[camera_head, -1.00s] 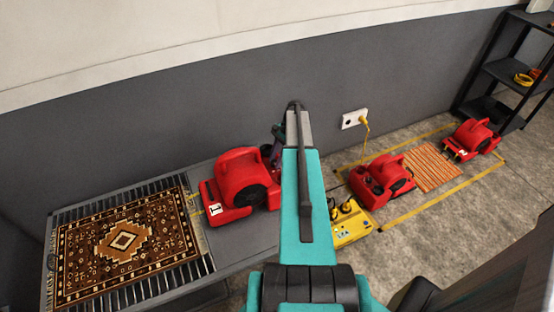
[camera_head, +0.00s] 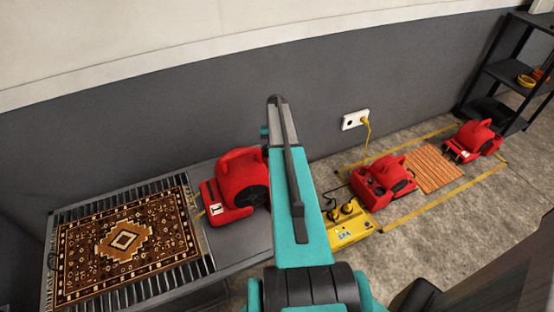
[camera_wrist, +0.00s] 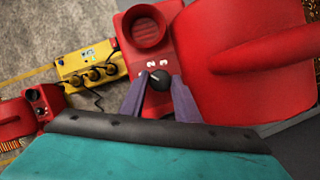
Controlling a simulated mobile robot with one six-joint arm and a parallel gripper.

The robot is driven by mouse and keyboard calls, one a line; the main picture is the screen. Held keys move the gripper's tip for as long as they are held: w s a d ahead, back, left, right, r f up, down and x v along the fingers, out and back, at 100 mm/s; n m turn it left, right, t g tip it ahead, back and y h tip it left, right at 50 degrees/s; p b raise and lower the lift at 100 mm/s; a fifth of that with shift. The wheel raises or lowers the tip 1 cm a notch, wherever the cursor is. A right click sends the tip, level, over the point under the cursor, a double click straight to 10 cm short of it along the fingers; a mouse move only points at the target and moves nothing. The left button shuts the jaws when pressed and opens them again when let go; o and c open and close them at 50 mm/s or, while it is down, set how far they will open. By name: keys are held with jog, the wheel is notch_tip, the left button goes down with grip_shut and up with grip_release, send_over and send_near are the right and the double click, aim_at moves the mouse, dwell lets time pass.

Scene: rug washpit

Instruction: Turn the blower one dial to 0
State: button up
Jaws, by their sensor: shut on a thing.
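The blower marked 1 (camera_head: 238,184) is red and stands on the grey table's right end, beside the patterned rug. In the wrist view the blower (camera_wrist: 240,75) fills the right and upper middle. Its black round dial (camera_wrist: 159,80) sits on a red panel below a round opening, with small white marks just above it. In the head view my arm hides the gripper and the dial.
A yellow power box (camera_head: 348,224) stands on the floor, right of my arm. Two more red blowers (camera_head: 385,178) (camera_head: 473,141) stand near an orange striped mat (camera_head: 434,168). A wall socket (camera_head: 355,119) has a yellow plug. A black shelf (camera_head: 505,75) stands far right.

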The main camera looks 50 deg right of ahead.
jog(key=n, duration=0.2)
jog(key=n+g+h, duration=0.1)
jog(key=shift+a+n, duration=0.25)
jog(key=shift+n, duration=0.15)
jog(key=n, duration=0.2)
jog(key=n+h, duration=0.1)
jog(key=n, duration=0.1)
jog(key=shift+g+h, duration=0.3)
jog(key=shift+w, duration=0.1)
jog(key=o, duration=1)
jog(key=shift+w+r, duration=0.1)
jog(key=b+v, duration=0.2)
jog(key=v, duration=1.1)
jog(key=shift+a+r, duration=0.1)
jog(key=shift+r, duration=0.25)
